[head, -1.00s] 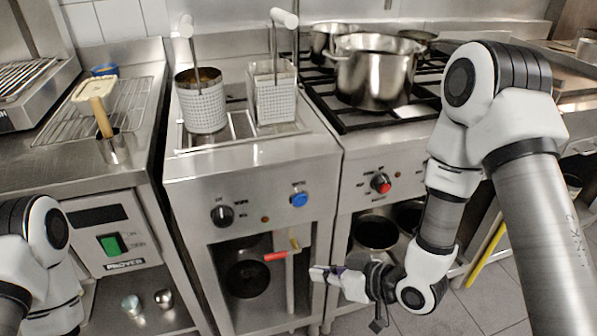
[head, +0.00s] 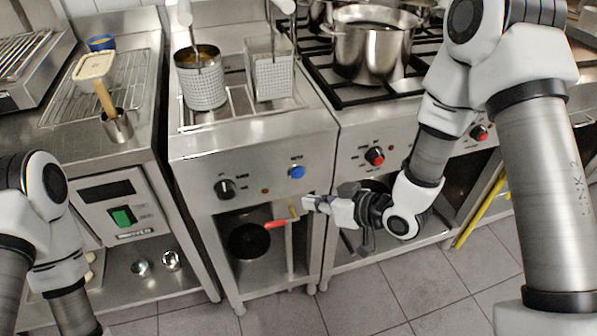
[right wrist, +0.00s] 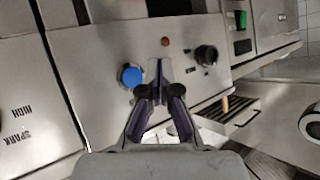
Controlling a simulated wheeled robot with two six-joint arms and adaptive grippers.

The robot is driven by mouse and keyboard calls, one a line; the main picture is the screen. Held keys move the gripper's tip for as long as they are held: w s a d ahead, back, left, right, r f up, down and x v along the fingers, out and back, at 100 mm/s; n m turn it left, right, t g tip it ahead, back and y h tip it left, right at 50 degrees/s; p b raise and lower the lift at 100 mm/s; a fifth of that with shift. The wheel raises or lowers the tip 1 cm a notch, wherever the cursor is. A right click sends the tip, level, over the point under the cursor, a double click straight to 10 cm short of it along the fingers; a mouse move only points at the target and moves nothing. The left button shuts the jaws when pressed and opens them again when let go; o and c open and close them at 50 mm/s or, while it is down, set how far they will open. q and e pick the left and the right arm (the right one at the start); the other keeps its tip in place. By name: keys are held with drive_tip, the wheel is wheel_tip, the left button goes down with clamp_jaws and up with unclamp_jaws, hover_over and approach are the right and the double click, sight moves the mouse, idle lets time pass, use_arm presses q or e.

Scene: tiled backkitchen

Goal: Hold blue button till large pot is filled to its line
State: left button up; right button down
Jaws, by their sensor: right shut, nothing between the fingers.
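The blue button (head: 297,172) is a round knob on the front panel of the fryer; it also shows in the right wrist view (right wrist: 131,76), left of my fingertips. My right gripper (head: 307,202) is in front of that panel, a little below and right of the button in the head view. It is shut and empty (right wrist: 160,72). I cannot tell whether it touches the panel, but it is not on the button. The large steel pot (head: 372,55) stands on the stove; its fill line and water level cannot be made out. My left gripper is out of view.
A black knob (head: 225,189) is left of the button, and a red knob (head: 375,156) is on the stove front to the right. A red-handled valve (head: 276,224) sits below. Two fryer baskets (head: 201,86) stand above the panel.

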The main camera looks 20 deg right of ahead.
sight(294, 178)
drive_tip(key=shift+w+p, duration=0.4)
drive_tip(key=shift+w, duration=2.3)
drive_tip(key=shift+w+a, duration=0.1)
drive_tip(key=shift+w, duration=0.3)
drive_tip(key=shift+w+p, duration=0.35)
drive_tip(key=shift+w, duration=0.15)
idle(4.4)
